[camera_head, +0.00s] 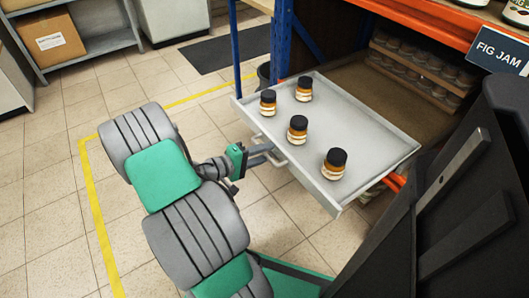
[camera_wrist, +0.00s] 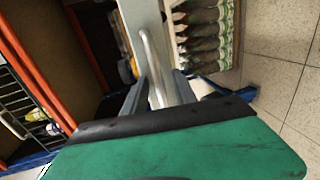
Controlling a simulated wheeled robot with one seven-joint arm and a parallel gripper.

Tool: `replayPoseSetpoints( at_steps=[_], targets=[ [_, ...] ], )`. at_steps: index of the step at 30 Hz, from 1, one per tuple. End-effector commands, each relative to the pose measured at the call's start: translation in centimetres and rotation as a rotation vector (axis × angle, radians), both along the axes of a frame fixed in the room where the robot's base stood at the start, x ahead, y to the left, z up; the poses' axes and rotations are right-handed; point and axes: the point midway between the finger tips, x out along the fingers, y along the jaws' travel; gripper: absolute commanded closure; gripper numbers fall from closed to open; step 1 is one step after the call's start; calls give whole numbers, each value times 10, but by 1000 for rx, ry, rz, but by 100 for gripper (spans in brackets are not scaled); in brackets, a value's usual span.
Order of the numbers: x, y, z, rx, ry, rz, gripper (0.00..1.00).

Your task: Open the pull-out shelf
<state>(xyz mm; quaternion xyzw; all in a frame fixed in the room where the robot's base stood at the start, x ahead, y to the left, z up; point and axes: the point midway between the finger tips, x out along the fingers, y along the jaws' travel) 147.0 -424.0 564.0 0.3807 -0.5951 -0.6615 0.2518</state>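The pull-out shelf (camera_head: 350,116) is a light grey tray, standing well out from the rack, with several dark-lidded jars on it. Its bar handle (camera_head: 271,149) is on the front face. My gripper (camera_head: 268,155) is at this handle. In the wrist view the handle (camera_wrist: 153,62) runs up between the two fingers of my gripper (camera_wrist: 160,82), with a visible gap to the fingers. The gripper looks open around the handle, not clamped on it. The shelf's front face (camera_wrist: 137,22) also shows in the wrist view.
The rack has blue posts (camera_head: 281,40) and an orange beam (camera_head: 435,22) with a "FIG JAM" sign (camera_head: 500,52). Rows of jars (camera_head: 415,65) stand behind the shelf. A bin (camera_head: 264,74) is behind its left end. The tiled floor at left is clear.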

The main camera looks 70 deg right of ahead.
Motion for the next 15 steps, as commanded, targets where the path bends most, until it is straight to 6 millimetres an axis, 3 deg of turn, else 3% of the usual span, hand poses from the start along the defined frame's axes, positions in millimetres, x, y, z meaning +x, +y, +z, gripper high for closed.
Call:
replayPoseSetpoints(
  at_steps=[8, 15],
  targets=[
    [4, 4, 2, 0, 0, 2, 67],
    [31, 39, 13, 0, 1, 6, 67]
  ],
)
